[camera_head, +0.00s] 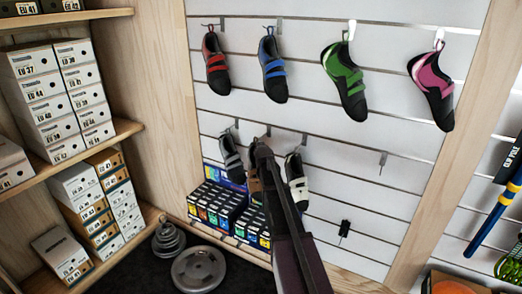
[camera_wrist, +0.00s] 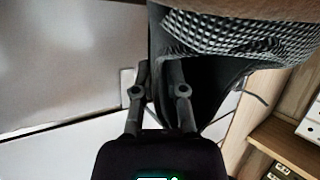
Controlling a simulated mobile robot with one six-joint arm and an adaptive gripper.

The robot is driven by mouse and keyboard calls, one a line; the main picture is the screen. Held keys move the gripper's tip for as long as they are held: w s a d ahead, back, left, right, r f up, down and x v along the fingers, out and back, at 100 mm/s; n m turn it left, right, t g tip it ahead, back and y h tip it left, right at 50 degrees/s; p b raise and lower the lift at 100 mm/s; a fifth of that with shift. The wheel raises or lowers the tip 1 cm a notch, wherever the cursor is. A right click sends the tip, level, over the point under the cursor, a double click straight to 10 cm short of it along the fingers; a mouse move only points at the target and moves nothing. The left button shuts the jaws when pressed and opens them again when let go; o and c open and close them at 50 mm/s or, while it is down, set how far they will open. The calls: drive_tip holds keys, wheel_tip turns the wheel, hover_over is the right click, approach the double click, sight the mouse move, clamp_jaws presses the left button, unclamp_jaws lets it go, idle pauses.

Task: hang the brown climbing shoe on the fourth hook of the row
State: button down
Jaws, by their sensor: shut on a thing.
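The brown climbing shoe (camera_head: 254,187) is mostly hidden behind my arm in the head view, with a sliver showing between a grey shoe and a white shoe. In the wrist view the shoe (camera_wrist: 235,45) fills the upper right, with a dark mesh part and a brownish edge. My gripper (camera_head: 262,150) is shut on the shoe; its fingers also show in the wrist view (camera_wrist: 160,75) at the shoe's dark edge. Whether the shoe touches a hook is hidden. The fourth hook (camera_head: 383,160) of the lower row is bare, at the right.
The grey shoe (camera_head: 231,158) and white shoe (camera_head: 297,180) hang close on either side of my gripper. Red, blue, green and pink (camera_head: 432,85) shoes hang above. Small boxes (camera_head: 215,205) stand below. The wall between the white shoe and the bare hook is clear.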

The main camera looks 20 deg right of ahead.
drive_tip(key=shift+s+a, duration=1.05)
drive_tip(key=shift+a, duration=0.3)
drive_tip(key=s+a+r+p, duration=0.1)
drive_tip(key=s+a, duration=0.4)
drive_tip(key=a, duration=0.2)
drive_tip(key=shift+s, duration=0.3)
idle(0.6)
